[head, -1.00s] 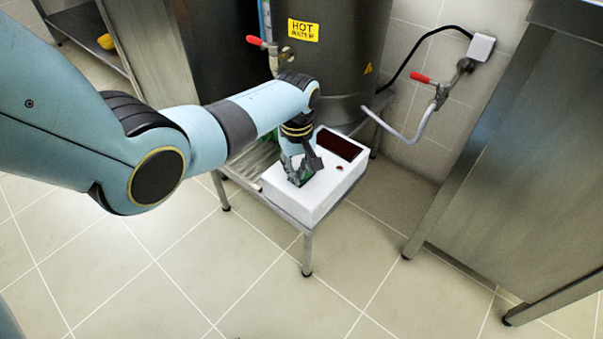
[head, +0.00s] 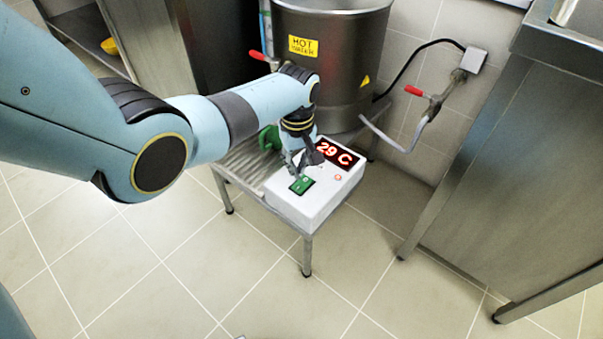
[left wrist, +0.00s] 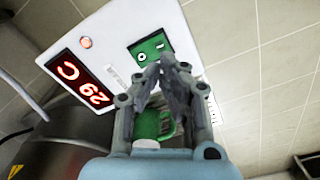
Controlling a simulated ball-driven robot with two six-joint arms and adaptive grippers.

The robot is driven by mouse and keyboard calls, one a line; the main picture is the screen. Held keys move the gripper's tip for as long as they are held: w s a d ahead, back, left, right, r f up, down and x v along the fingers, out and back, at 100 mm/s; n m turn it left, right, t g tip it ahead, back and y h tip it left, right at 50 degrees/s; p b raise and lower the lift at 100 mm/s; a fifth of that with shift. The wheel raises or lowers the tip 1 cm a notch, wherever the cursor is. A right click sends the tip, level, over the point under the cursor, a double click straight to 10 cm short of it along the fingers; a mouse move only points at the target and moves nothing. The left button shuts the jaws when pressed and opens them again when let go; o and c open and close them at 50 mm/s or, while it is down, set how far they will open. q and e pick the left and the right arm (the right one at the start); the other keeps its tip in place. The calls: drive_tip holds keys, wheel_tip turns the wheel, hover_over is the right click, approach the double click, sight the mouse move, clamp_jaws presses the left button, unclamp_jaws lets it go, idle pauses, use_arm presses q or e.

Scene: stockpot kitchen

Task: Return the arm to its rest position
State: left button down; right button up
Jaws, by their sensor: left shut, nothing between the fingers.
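My left arm comes in from the left in the head view. My left gripper (head: 308,164) is just above the white control box (head: 318,203), near its green switch (head: 302,185). In the left wrist view the gripper's fingers (left wrist: 165,68) are together at the tips and empty, just in front of the green switch (left wrist: 151,47). The box's red display (head: 337,153) is lit and reads 29 C, and it also shows in the left wrist view (left wrist: 82,80). A small red light (left wrist: 86,42) glows beside the display. My right gripper is not in view.
The box stands on a low slatted metal stand (head: 245,168). Behind it is a steel pot (head: 330,70) labelled HOT WATER, with red-handled taps (head: 414,91). A steel counter (head: 520,170) stands at the right. The tiled floor in front (head: 190,270) is clear.

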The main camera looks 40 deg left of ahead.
use_arm(q)
drive_tip(key=shift+r+p, duration=0.3)
drive_tip(key=shift+r, duration=0.3)
